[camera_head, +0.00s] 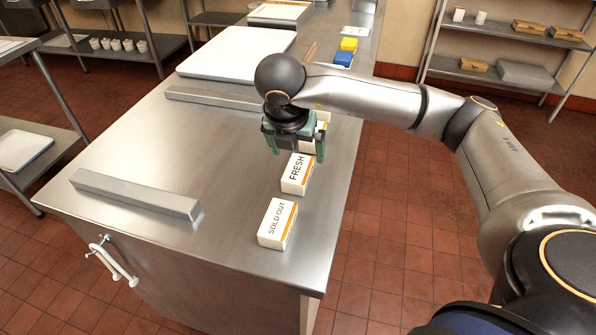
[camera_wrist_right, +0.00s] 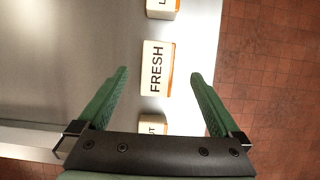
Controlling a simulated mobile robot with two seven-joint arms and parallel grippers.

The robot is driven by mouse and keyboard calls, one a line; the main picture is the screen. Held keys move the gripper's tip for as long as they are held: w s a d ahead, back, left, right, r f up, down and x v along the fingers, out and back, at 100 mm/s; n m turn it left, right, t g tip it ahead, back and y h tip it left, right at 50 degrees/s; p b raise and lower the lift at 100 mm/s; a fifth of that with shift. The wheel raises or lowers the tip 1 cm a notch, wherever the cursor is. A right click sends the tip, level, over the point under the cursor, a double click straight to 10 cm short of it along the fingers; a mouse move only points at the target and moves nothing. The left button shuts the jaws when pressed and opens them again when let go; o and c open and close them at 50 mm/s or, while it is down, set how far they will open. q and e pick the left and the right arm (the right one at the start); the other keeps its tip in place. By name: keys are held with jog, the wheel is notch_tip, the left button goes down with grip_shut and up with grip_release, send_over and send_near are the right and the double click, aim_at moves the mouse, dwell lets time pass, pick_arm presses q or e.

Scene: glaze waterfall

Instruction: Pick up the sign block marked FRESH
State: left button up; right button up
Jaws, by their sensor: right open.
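The sign block marked FRESH (camera_head: 297,174) is white with an orange stripe and lies on the steel counter (camera_head: 226,228) near its right edge. My right gripper (camera_head: 297,155) is open and empty above the counter, just behind the block in the head view. In the right wrist view the FRESH block (camera_wrist_right: 156,68) lies ahead of the two spread green fingers (camera_wrist_right: 157,82), roughly centred between them and apart from both. My left gripper is in neither view.
The SOLD OUT block (camera_head: 277,223) lies nearer the front. Another block (camera_head: 321,117) is partly hidden behind my right gripper. Steel bars (camera_head: 135,194) lie on the counter, with a white tray (camera_head: 237,54) farther back. The counter's left middle is clear.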

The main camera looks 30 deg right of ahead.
aim_at(300, 164)
jog(key=p+x, duration=0.1)
jog(key=x, duration=0.6)
jog(key=shift+w+a+f, duration=0.1)
jog(key=shift+f, duration=0.05)
jog(key=c, duration=1.5)
